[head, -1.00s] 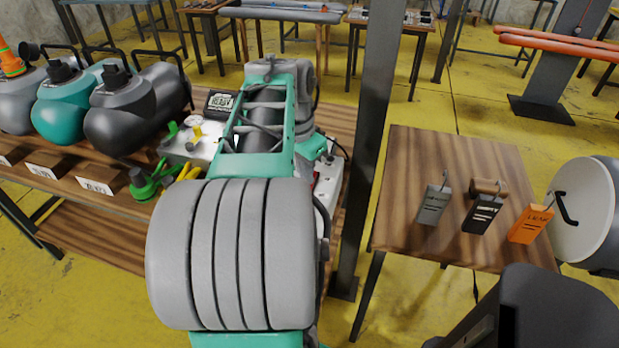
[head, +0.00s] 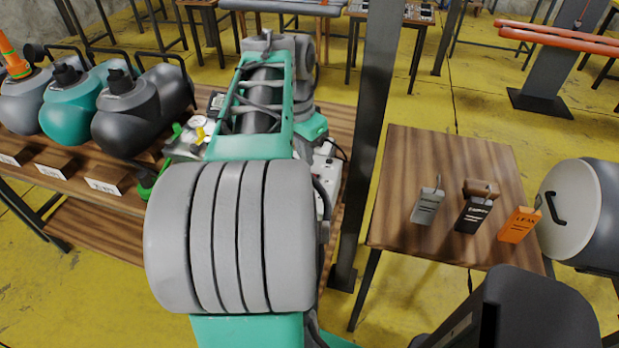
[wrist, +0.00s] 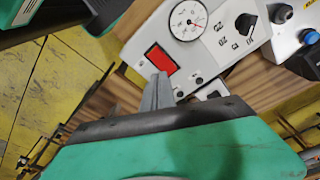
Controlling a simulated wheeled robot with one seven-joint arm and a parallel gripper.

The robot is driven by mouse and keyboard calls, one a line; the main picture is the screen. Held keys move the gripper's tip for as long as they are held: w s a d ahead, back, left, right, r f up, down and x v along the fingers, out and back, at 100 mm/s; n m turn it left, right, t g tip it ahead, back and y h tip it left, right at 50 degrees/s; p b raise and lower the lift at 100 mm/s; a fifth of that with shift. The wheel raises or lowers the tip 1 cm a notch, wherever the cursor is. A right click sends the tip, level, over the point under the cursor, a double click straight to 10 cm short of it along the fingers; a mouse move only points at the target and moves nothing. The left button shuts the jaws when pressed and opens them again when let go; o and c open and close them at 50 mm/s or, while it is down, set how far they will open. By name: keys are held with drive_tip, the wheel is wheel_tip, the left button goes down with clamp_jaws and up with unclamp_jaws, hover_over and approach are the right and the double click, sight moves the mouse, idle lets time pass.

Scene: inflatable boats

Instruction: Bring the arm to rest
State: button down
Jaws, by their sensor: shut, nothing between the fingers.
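My green and grey arm fills the middle of the head view and reaches over the long wooden bench (head: 100,215). My gripper is hidden behind the arm there. In the wrist view the grey fingers of my gripper (wrist: 156,90) show beyond my green wrist housing. They are together with nothing between them. From this angle I cannot tell how far the fingertips are from the box.
Grey, teal and black tanks (head: 130,115) stand at the left of the bench. A dark upright post (head: 370,140) rises close to the arm's right. Beyond it, a small wooden table (head: 425,160) carries grey, black and orange tags (head: 519,224).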

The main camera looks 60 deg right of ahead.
drive_tip(key=w+a+f+n+t, duration=0.2)
drive_tip(key=w+a+n, duration=0.9)
drive_tip(key=w+a, duration=0.45)
drive_tip(key=a+f+n+t, duration=0.1)
drive_tip(key=a+n, duration=0.4)
drive_tip(key=a, duration=0.6)
drive_tip(key=a+f+n+y+p, duration=0.1)
drive_tip(key=a+f+n, duration=0.2)
drive_tip(key=a+n, duration=0.3)
drive_tip(key=a, duration=0.5)
drive_tip(key=shift+t+y, duration=0.3)
drive_tip(key=shift+t, duration=0.1)
drive_tip(key=shift+a, duration=0.1)
